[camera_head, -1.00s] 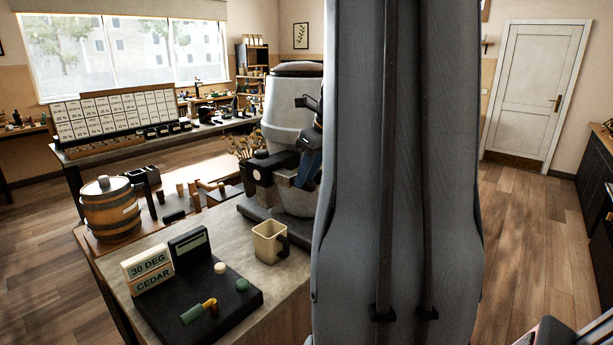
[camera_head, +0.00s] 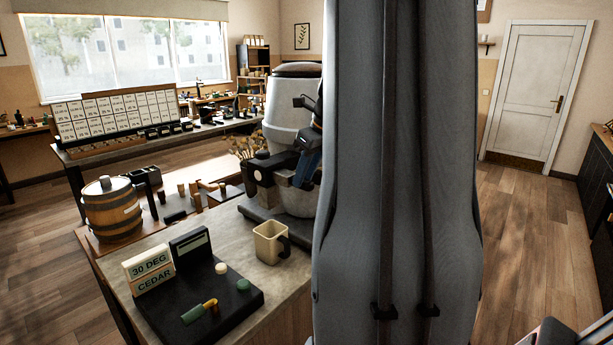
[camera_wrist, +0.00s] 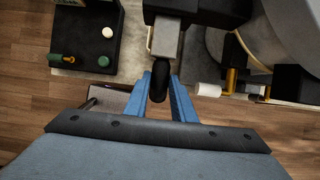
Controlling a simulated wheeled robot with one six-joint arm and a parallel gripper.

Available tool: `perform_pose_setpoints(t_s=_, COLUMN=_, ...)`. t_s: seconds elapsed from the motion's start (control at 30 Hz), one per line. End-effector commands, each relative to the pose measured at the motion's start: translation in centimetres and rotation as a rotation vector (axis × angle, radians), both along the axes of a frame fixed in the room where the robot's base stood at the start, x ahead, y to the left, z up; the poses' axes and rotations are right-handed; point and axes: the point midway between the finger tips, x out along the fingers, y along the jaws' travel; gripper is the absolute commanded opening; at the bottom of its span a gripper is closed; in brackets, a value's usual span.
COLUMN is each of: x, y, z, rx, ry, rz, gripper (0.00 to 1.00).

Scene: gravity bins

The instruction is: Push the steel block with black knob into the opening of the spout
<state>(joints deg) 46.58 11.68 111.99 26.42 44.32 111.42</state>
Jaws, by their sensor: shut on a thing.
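The steel block (camera_wrist: 165,40) shows in the wrist view as a pale grey block against the dark spout (camera_wrist: 195,8). Its black knob (camera_wrist: 160,80) points toward my wrist. The blue fingers of my gripper (camera_wrist: 159,82) are shut on the knob, one on each side. The block's far end is under the dark spout body, so I cannot tell how deep it sits in the opening. In the head view the dark spout (camera_head: 262,178) stands at the front of the big grey vessel (camera_head: 292,112). My gripper (camera_head: 303,172) is beside it, partly hidden by my arm.
A beige mug (camera_head: 268,242) stands on the counter below the spout. A small barrel (camera_head: 110,210) stands at left. In the wrist view, a white cylinder and brass rod (camera_wrist: 230,80) are right of my fingers.

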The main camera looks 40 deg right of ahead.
Motion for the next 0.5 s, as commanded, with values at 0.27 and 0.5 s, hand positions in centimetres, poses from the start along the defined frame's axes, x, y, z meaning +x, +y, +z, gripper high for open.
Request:
perform_pose_setpoints(t_s=0.27, x=0.7, y=0.1, z=0.0, rx=0.0, ry=0.0, rz=0.0, gripper=0.0)
perform_pose_setpoints(t_s=0.5, x=1.2, y=0.1, z=0.0, rx=0.0, ry=0.0, rz=0.0, gripper=0.0)
